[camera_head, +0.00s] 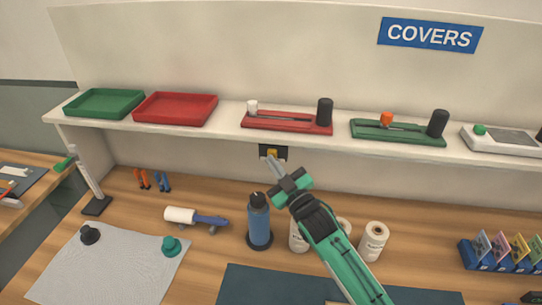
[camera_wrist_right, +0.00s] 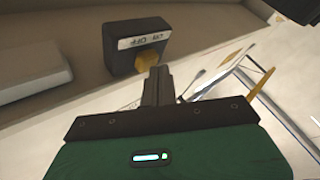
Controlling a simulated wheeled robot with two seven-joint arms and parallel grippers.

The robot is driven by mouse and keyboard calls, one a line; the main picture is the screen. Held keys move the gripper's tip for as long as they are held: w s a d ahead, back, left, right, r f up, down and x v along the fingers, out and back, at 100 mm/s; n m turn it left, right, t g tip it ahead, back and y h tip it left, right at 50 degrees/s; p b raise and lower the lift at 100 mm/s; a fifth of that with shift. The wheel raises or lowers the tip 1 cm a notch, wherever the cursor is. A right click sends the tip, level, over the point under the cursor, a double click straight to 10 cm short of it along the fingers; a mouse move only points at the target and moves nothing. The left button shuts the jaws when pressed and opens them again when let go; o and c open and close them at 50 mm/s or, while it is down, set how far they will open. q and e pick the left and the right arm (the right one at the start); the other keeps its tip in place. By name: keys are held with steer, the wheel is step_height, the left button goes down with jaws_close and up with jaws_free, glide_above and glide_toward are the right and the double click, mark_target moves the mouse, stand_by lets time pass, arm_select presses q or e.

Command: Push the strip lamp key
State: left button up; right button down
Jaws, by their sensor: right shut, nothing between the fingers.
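The strip lamp key is a yellow button (camera_head: 272,153) on a small black box (camera_head: 264,150) fixed under the front of the shelf in the head view. In the right wrist view the yellow button (camera_wrist_right: 147,62) shows on the black box (camera_wrist_right: 137,42), below a white label. My right gripper (camera_head: 273,163) is shut and empty, its fingertips just below the button in the head view. In the right wrist view the shut fingers (camera_wrist_right: 157,75) lie beside the button's right edge; I cannot tell whether they touch it. My left gripper is not in view.
Above is a shelf (camera_head: 200,132) with a green tray (camera_head: 104,103), a red tray (camera_head: 175,108) and several devices. On the bench below, a blue bottle (camera_head: 258,222) and white rolls (camera_head: 374,241) stand close to my right arm. A grey mat (camera_head: 105,265) lies at left.

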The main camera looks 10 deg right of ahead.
steer(key=shift+w+d, duration=0.1)
steer(key=shift+w, duration=0.15)
steer(key=shift+w+d, duration=0.1)
steer(key=shift+w, duration=0.1)
stand_by(0.5)
steer(key=shift+s+a, duration=0.25)
steer(key=shift+s, duration=0.35)
steer(key=s+a+p, duration=0.2)
steer(key=s, duration=0.3)
steer(key=shift+s+a, duration=0.2)
steer(key=shift+s, duration=0.1)
steer(key=shift+f, duration=0.1)
stand_by(0.5)
